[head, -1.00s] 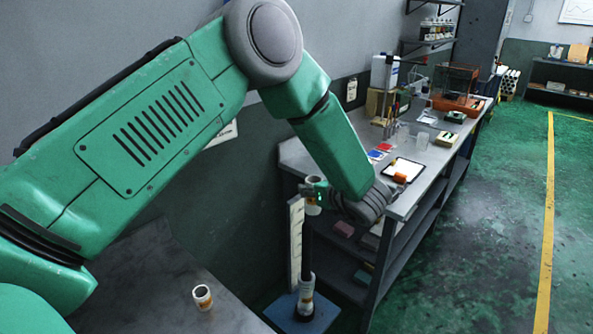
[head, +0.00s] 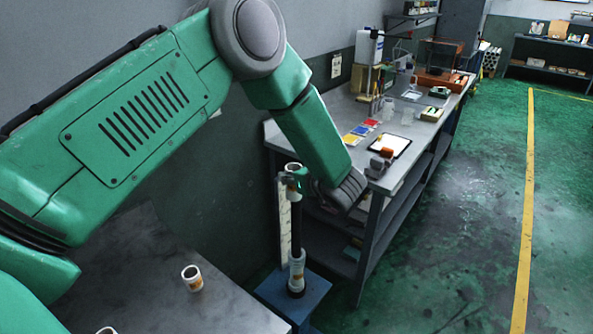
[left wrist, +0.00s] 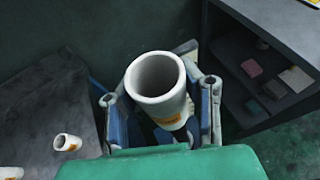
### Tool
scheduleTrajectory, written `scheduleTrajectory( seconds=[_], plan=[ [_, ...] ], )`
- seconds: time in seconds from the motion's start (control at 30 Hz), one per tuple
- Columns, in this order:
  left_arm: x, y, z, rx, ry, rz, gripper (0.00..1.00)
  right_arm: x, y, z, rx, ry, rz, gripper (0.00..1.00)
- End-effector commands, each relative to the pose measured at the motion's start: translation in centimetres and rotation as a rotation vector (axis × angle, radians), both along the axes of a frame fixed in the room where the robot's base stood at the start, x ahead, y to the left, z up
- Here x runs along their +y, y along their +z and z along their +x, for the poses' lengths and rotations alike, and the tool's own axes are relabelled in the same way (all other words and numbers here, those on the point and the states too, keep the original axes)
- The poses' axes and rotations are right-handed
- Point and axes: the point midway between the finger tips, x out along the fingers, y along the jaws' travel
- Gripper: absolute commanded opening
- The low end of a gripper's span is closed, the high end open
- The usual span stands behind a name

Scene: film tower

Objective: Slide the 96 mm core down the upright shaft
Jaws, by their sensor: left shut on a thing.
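My left gripper (head: 294,183) is shut on a white core (head: 292,168) with an orange label, at the top of the black upright shaft (head: 296,225). In the left wrist view the held core (left wrist: 158,88) stands between the fingers, its open end towards the camera. I see no shaft end inside its bore there, and cannot tell whether the core is around the shaft or just above it. White cores with an orange label (head: 297,268) sit low around the shaft on a blue base (head: 308,290). My right gripper is not in view.
A pale marked strip (head: 284,220) stands upright behind the shaft. A loose core (head: 192,277) stands on the dark table (head: 150,265) at left; another shows at the picture's lower edge. A bench (head: 350,108) with shelves stands close to the right of the shaft.

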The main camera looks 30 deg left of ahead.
Motion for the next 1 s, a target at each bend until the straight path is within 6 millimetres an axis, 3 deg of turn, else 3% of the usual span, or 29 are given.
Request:
scheduleTrajectory(
  seconds=[0.6,1.0],
  plan=[
    [-0.5,-4.4,0.1,0.0,-0.004,0.0,0.0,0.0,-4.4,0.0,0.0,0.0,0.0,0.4],
    [-0.5,-4.7,0.0,0.0,-0.003,0.003,0.0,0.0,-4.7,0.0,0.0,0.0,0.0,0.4]
  ],
)
